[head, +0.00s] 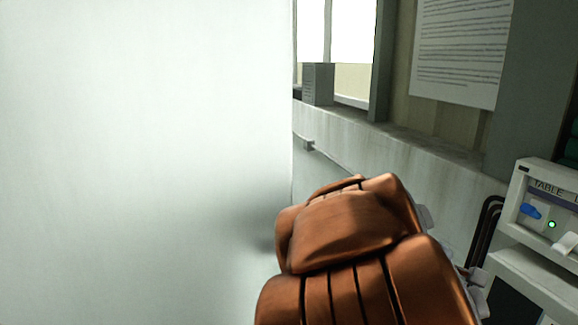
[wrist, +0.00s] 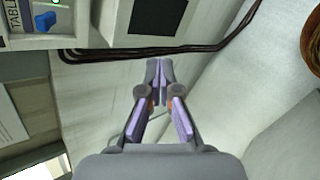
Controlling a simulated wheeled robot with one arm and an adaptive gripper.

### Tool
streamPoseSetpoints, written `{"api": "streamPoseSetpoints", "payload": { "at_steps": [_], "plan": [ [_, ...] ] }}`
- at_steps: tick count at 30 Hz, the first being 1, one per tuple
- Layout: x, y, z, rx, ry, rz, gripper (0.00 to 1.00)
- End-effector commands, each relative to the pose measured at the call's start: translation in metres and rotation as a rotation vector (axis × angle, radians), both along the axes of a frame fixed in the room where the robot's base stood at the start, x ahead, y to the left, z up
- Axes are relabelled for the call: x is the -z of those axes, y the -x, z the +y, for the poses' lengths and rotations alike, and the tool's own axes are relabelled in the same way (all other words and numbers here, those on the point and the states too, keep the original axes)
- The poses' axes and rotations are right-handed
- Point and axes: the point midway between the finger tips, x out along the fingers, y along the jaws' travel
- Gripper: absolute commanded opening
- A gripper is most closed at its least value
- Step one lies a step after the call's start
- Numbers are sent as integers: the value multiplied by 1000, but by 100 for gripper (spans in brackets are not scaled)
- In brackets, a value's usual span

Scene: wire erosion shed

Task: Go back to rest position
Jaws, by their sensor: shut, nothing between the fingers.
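My gripper (wrist: 158,66) shows in the wrist view with its two fingertips together and nothing between them. It is in front of a pale wall, apart from the things around it. In the head view my copper-coloured arm fills the lower middle, and the gripper's fingers are hidden behind it.
A large white surface (head: 140,150) fills the left of the head view, close to my arm. At the right is a control box marked TABLE (head: 540,180) with a blue knob (head: 531,211) and a green light (head: 551,225). Dark cables (wrist: 180,50) run along the wall. A paper notice (head: 460,50) hangs above.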

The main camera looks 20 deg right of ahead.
Motion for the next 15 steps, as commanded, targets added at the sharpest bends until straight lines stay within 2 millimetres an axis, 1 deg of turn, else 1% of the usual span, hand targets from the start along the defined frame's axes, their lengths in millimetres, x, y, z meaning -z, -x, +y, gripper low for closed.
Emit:
{"api": "streamPoseSetpoints", "payload": {
  "at_steps": [1, 5, 6, 8, 9, 11, 12, 15],
  "plan": [
    [13, -1, 24, 15, -61, -57, 0],
    [50, 4, 90, 86, -243, -161, 0],
    [60, 7, 112, 108, -300, -182, 0],
    [74, 13, 146, 138, -390, -203, 0],
    [82, 16, 168, 156, -450, -213, 0],
    [92, 24, 202, 182, -533, -213, 0],
    [98, 30, 223, 198, -585, -209, 0],
    [107, 47, 267, 230, -693, -184, 0]
  ]
}}
